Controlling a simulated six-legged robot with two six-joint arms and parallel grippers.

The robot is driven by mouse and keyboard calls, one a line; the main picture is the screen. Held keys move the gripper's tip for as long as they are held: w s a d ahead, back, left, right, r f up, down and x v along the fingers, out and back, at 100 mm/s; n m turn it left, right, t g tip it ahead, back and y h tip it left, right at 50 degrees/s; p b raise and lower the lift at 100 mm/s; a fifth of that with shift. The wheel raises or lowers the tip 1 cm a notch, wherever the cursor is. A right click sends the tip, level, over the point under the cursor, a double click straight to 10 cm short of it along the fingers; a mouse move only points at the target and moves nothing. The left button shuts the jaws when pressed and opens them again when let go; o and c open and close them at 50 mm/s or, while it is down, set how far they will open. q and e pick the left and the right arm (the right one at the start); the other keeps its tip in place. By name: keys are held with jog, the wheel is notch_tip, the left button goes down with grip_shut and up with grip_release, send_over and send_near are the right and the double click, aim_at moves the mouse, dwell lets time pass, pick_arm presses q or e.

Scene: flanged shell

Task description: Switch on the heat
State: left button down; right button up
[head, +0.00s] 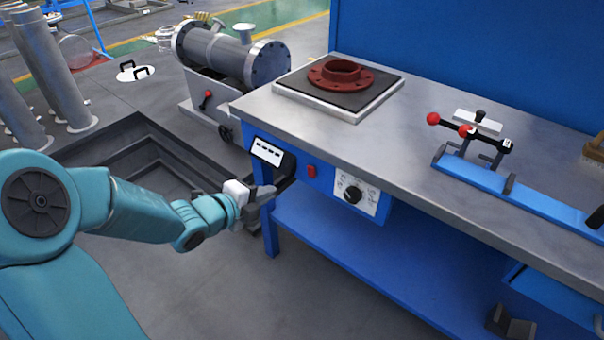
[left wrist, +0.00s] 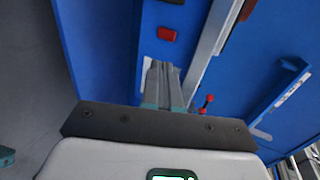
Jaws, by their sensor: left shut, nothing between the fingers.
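A small red switch (head: 311,171) sits on the blue front panel of the bench, between a white label plate (head: 266,151) and a white dial plate with a black knob (head: 353,195). The switch also shows in the left wrist view (left wrist: 167,34), just beyond my fingertips. A square hot plate (head: 383,101) lies on the bench top with a red-brown flange (head: 340,74) on it. My left gripper (head: 270,190) is shut and empty in front of the panel, left of and below the switch. Its closed fingers (left wrist: 160,68) point toward the switch, apparently short of it. My right gripper is not visible.
The steel bench top (head: 430,110) is clear around the hot plate. A blue rail fixture with red-knobbed clamps (head: 470,132) stands on its right. A flanged grey shell (head: 232,52) stands behind left, beside a recessed pit (head: 150,160) in the floor.

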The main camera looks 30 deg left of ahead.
pick_arm(q)
jog(key=b, duration=0.1)
send_near(310, 169)
notch_tip(310, 169, down, 3)
jog(key=w, duration=0.5)
jog(key=shift+d, duration=0.2)
jog(key=shift+w+r, duration=0.1)
jog(key=shift+w, duration=0.4)
jog(key=shift+w+d+r+g+p, duration=0.1)
jog(key=shift+w+r+g+p, duration=0.15)
jog(key=shift+p, duration=0.35)
jog(key=shift+w+r+g+p, duration=0.15)
jog(key=shift+r+p, duration=0.25)
jog(key=shift+p, duration=0.2)
jog(key=shift+f, duration=0.45)
